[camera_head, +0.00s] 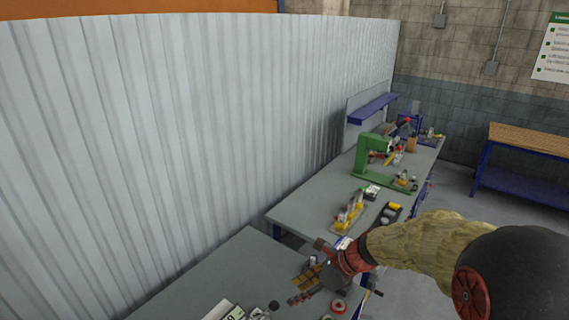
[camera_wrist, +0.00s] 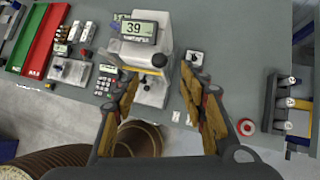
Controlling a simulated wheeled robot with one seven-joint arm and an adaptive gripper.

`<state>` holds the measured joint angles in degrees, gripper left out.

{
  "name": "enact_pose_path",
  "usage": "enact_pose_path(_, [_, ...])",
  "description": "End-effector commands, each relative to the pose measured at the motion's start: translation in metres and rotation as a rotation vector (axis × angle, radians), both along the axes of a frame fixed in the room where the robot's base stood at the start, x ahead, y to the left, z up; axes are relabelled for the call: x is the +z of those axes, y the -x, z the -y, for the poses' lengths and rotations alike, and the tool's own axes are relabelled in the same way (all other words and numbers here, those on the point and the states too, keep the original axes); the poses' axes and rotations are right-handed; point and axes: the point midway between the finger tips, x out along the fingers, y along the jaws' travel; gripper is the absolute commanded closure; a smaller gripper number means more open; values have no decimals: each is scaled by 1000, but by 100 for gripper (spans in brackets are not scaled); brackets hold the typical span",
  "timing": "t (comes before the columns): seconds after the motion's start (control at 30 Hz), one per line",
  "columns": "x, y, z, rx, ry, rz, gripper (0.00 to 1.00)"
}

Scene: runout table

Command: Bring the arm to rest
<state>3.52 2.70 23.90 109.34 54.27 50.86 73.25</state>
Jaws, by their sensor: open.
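My arm comes in from the right in the head view, in a tan sleeve, and ends in my gripper (camera_head: 316,282) above the near grey table (camera_head: 190,287). In the wrist view my gripper (camera_wrist: 160,105) is open, its two yellow-padded fingers well apart with nothing between them. Beyond the fingertips stands a pale device with a display (camera_wrist: 139,28) reading 39 and a black knob. The fingers appear apart from it, though the exact gap is hard to judge.
Red and green trays (camera_wrist: 43,40) and a calculator (camera_wrist: 106,76) lie left of the device. A dark rack (camera_wrist: 286,103) and a red-ringed roll (camera_wrist: 247,127) lie right. A second bench (camera_head: 300,207) with a green press (camera_head: 362,160) stands farther back. A corrugated wall (camera_head: 170,130) runs along the left.

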Motion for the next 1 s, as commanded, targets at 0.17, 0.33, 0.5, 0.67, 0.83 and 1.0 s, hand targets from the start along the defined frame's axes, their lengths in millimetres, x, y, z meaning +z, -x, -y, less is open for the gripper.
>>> enact_pose_path(0.17, [-17, 22, 9, 265, 88, 128, 57])
enact_pose_path(0.33, [-26, 67, 30, 626, 209, 278, 57])
enact_pose_path(0.5, [-37, 113, 58, 1022, 354, 458, 57])
enact_pose_path(0.67, [-49, 148, 83, 1332, 487, 590, 57])
enact_pose_path(0.83, [-65, 180, 108, 1591, 634, 686, 57])
enact_pose_path(1.0, [-82, 205, 127, 1754, 778, 742, 57])
